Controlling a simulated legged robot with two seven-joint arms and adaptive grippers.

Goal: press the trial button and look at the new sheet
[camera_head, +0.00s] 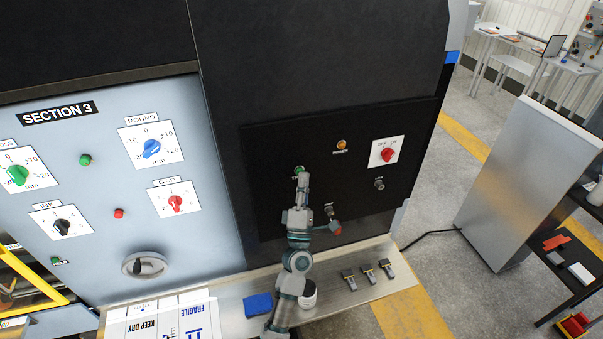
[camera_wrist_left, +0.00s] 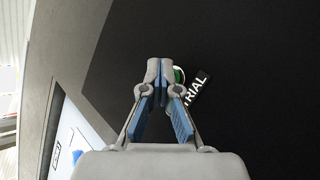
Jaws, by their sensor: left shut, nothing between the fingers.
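The green trial button (camera_head: 299,168) is on the black panel of the machine, at the tip of my left gripper (camera_head: 301,180). In the left wrist view the green button (camera_wrist_left: 179,75) shows partly behind the right fingertip, with the TRIAL label (camera_wrist_left: 197,90) beside it. The left gripper (camera_wrist_left: 160,72) is shut with nothing between its fingers. Its tips look at or very near the button; I cannot tell whether they press it. A white printed sheet or board (camera_head: 145,325) marked FRAGILE and KEEP DRY lies on the ledge at bottom left. My right gripper is out of view.
The black panel also holds an orange lamp (camera_head: 341,145) and a red switch (camera_head: 387,154). SECTION 3 dials (camera_head: 151,148) are to the left. On the ledge are a blue cloth (camera_head: 258,305), a white-topped container (camera_head: 308,296) and three small dark-handled tools (camera_head: 368,274).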

